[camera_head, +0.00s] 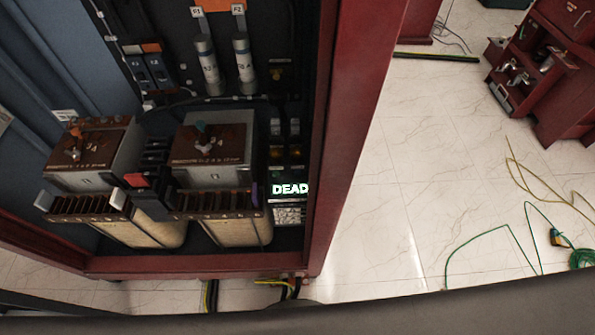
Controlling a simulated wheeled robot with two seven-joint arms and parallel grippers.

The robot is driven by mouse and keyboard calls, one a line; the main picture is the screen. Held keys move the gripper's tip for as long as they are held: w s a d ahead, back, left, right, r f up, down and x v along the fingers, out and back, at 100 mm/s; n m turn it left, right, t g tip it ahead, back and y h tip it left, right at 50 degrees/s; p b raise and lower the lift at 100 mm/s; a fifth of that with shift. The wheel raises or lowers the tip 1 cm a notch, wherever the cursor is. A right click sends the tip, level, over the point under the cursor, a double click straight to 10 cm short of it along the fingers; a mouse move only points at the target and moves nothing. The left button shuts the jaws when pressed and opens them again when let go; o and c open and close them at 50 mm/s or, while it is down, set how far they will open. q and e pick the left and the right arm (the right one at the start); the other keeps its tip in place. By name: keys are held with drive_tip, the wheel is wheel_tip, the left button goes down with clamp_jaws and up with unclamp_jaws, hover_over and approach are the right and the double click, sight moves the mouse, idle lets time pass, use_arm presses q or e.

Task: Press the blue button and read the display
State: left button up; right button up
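A small display (290,189) in the lower right of the open cabinet shows the word "DEAD" in bright pale-green letters. A light, keypad-like patch (288,215) is just below it. Above the display are small dark fittings and dim amber lamps (277,153). I cannot make out a blue button among them. Neither of my grippers is in view.
The red-framed cabinet (345,120) holds two transformer-like blocks (92,152) (212,145) and two fuses (243,62). A red tool cabinet (560,60) stands at the upper right.

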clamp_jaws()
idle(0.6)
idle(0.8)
